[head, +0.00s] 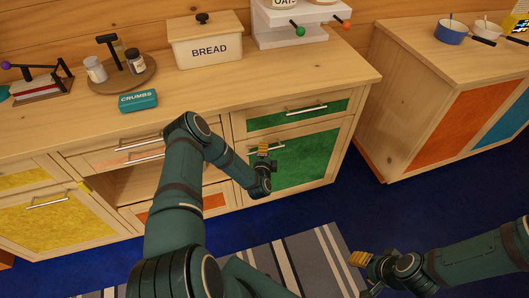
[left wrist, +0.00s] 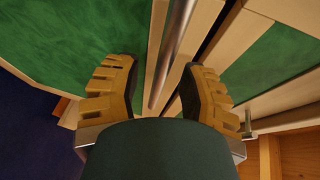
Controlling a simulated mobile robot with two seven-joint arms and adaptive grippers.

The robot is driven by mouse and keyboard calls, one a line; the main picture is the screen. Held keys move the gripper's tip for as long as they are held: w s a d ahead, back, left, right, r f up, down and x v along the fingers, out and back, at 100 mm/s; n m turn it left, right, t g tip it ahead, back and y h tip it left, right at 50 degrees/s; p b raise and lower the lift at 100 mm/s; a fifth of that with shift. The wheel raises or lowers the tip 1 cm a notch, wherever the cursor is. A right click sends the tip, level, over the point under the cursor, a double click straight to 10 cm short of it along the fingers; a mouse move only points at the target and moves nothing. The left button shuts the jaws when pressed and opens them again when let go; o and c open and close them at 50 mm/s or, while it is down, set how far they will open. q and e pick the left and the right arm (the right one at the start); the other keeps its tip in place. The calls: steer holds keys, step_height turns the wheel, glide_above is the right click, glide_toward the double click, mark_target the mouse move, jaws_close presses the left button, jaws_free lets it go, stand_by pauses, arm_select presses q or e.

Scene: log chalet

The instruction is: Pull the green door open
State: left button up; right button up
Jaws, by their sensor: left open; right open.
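The green door (head: 305,160) is on the front of the wooden counter, below a green drawer (head: 320,112), and looks closed. My left gripper (head: 263,152) is in front of the door's upper left part. In the left wrist view its two yellow fingers stand apart (left wrist: 162,75), with the door's silver bar handle (left wrist: 172,45) running between them. I see no clear contact of the fingers with the bar. The green door panel (left wrist: 75,35) fills the left of that view. My right gripper (head: 360,260) is open and empty, low over the floor at the right.
An open cubby (head: 135,187) and a yellow door (head: 50,218) are left of the green door. Another cabinet (head: 395,130) is to the right. Blue floor and a striped rug (head: 290,255) lie in front.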

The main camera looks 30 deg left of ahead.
arm_select(q)
steer(key=shift+w+a, duration=0.15)
steer(key=shift+w, duration=0.05)
jaws_close()
